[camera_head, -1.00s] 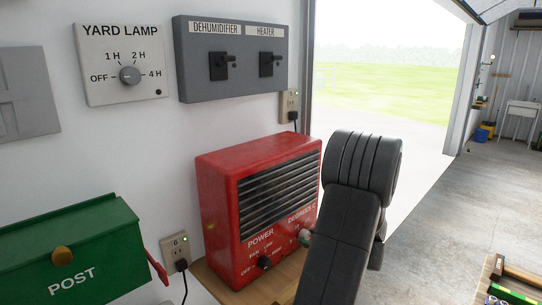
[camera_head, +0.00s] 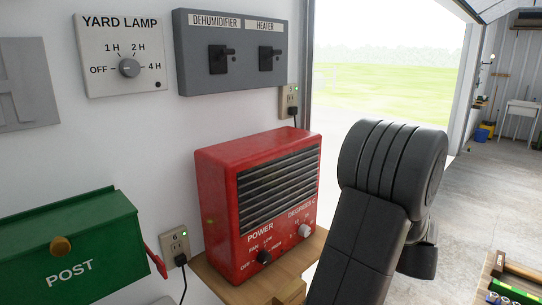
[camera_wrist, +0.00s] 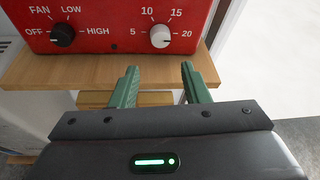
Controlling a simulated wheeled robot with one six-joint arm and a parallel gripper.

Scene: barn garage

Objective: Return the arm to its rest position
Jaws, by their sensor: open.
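My gripper (camera_wrist: 160,86) shows in the wrist view with two green fingers apart and nothing between them. It is in front of the wooden shelf (camera_wrist: 40,72) and the red heater (camera_wrist: 105,12), apart from both as far as I can tell. In the head view my dark arm (camera_head: 365,235) rises at the lower right, to the right of the red heater (camera_head: 235,195). The gripper itself is hidden or out of frame there. The heater's power knob (camera_head: 264,257) and degrees knob (camera_head: 305,231) are both in sight.
A green post box (camera_head: 70,240) hangs at the lower left. A grey switch panel (camera_head: 230,52) and a yard lamp dial (camera_head: 129,68) are on the wall. The open doorway (camera_head: 380,80) and concrete floor (camera_head: 470,200) lie to the right.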

